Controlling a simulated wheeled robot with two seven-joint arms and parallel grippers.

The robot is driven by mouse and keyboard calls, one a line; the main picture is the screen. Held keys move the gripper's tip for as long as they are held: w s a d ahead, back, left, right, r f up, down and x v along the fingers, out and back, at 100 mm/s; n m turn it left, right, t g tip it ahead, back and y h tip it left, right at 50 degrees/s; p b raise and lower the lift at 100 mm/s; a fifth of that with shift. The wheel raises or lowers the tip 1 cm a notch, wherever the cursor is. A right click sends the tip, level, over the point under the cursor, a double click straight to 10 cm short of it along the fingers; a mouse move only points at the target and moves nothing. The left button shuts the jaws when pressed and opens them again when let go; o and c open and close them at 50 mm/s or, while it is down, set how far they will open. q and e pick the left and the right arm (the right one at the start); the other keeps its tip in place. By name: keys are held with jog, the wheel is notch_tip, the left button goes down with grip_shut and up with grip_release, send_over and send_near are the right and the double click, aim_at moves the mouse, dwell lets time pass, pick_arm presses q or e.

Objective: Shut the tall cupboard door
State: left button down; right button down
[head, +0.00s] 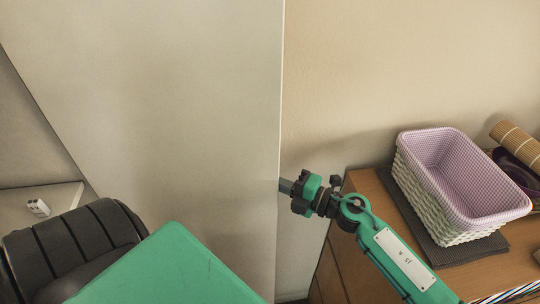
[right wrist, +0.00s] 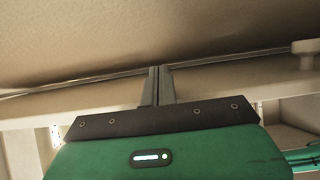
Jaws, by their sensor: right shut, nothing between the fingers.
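The tall cupboard door (head: 170,90) is a large plain pale panel filling the left and middle of the head view. It stands open, with its upright free edge near the picture's middle. At the far left, part of the cupboard's inside (head: 30,195) shows. My right gripper (head: 284,187) is at the door's edge, its fingertips partly hidden there. In the right wrist view its two fingers (right wrist: 158,85) are together and empty, close to a pale panel edge (right wrist: 220,82); I cannot tell if they touch it. My left gripper is not in view.
A small white object (head: 38,207) lies on a shelf at left. At right, a wooden cabinet (head: 365,190) carries a purple-lined white basket (head: 450,215) on a dark mat (head: 418,210) and a rolled bamboo mat (head: 515,143). A pale knob (right wrist: 306,50) shows in the wrist view.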

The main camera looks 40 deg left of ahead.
aim_at(265, 193)
jog(key=shift+s+d, duration=0.7)
jog(key=shift+s, duration=0.2)
jog(key=shift+s+d, duration=0.65)
jog(key=shift+s, duration=0.2)
jog(key=shift+s+d, duration=0.45)
jog(key=shift+s, duration=0.25)
jog(key=shift+s+d, duration=0.4)
jog(key=shift+s, duration=0.35)
jog(key=shift+s+d, duration=0.45)
jog(key=shift+s, duration=0.35)
jog(key=shift+s+d, duration=0.35)
jog(key=shift+s, duration=0.35)
jog(key=shift+s+d, duration=0.4)
jog(key=shift+s, duration=0.35)
jog(key=shift+s+d, duration=0.35)
jog(key=shift+s, duration=0.35)
